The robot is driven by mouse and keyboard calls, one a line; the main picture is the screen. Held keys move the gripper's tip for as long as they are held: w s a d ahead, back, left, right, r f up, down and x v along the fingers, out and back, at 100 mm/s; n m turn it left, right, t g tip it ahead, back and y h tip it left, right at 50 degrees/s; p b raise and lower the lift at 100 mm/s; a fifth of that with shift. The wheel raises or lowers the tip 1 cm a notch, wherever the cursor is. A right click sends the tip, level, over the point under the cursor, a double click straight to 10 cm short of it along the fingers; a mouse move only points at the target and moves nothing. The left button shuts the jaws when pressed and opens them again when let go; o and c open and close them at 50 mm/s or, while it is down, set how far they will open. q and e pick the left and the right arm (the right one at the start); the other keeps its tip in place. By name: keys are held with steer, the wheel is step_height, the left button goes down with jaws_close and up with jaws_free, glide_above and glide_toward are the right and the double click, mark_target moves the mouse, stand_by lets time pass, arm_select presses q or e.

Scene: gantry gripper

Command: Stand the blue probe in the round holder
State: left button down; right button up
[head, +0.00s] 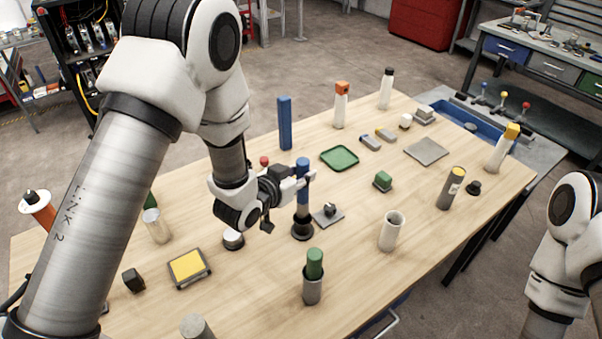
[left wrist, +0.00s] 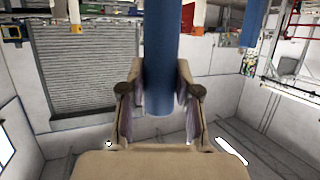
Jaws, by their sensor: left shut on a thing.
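The blue probe (head: 302,168) stands upright in my left gripper (head: 309,178). The left wrist view shows the blue probe (left wrist: 160,60) between the two fingers (left wrist: 158,95), which are shut on it, with one rounded end near the fingers. Directly below in the head view is a dark round holder (head: 302,230) with a wide base on the table. The probe's lower part lines up with the holder's top; I cannot tell how far it is inside. My right gripper is out of view; only part of that arm shows at the right edge.
A small grey plate with a dark knob (head: 328,214) lies close right of the holder. A white tube (head: 392,231), a grey cup with a green cylinder (head: 312,289) and a yellow-topped tray (head: 188,267) stand around. A tall blue block (head: 285,124) and a green tray (head: 339,158) are behind.

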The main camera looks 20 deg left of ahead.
mark_target(299, 195)
arm_select(q)
steer(key=shift+f+b, duration=2.75)
steer(key=shift+f, duration=0.55)
steer(key=c, duration=0.7)
jaws_free()
steer(key=shift+c, duration=0.2)
steer(key=shift+s, duration=0.1)
steer(key=v, duration=0.7)
steer(key=shift+s, duration=0.15)
steer(key=shift+a+r, duration=0.1)
steer(key=shift+r, duration=0.05)
